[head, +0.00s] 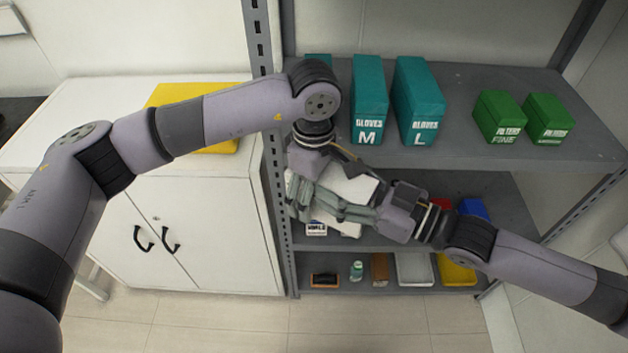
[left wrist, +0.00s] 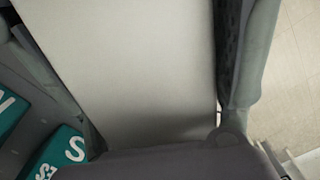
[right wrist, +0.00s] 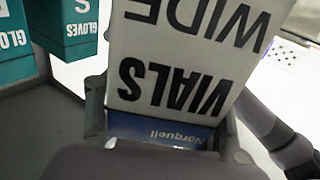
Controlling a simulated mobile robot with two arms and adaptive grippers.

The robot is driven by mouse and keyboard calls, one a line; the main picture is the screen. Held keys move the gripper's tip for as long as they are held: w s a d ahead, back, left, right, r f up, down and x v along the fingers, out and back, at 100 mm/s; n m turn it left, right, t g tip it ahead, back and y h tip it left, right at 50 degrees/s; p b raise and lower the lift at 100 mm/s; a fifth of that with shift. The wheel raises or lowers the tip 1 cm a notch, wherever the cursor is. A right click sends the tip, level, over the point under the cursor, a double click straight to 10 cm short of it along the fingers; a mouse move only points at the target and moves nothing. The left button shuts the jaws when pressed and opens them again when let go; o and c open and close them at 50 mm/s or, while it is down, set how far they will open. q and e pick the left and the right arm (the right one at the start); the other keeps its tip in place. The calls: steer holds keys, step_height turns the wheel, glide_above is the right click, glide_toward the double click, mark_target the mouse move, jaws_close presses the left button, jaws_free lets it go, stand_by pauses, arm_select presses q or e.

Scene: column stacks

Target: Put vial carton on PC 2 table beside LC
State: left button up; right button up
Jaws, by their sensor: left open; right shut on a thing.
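The vial carton (head: 352,187) is a white box in front of the shelf rack. In the right wrist view the carton (right wrist: 180,75) shows the words VIALS and WIDE upside down and a blue Norquell band. My right gripper (head: 335,207) is shut on it. My left gripper (head: 303,197) is open at the carton's left side. In the left wrist view a plain white face of the carton (left wrist: 140,70) lies between the open fingers; I cannot tell whether they touch it. No PC 2 table or LC can be made out.
A grey shelf rack (head: 480,150) holds teal glove boxes (head: 412,100) and green filter boxes (head: 500,117). Another white carton (head: 316,229) stands on the middle shelf behind the grippers. A white cabinet (head: 190,225) with a yellow panel (head: 215,146) on top is at left.

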arm_select(q)
steer(key=shift+c, duration=0.4)
arm_select(e)
steer(key=shift+r, duration=0.1)
arm_select(q)
steer(key=c, duration=1.3)
steer(key=shift+r, duration=0.1)
steer(key=shift+c, duration=0.3)
arm_select(e)
steer(key=o, duration=1.2)
arm_select(q)
steer(key=shift+c, duration=0.2)
arm_select(e)
steer(key=o, duration=0.5)
steer(key=shift+o, duration=0.2)
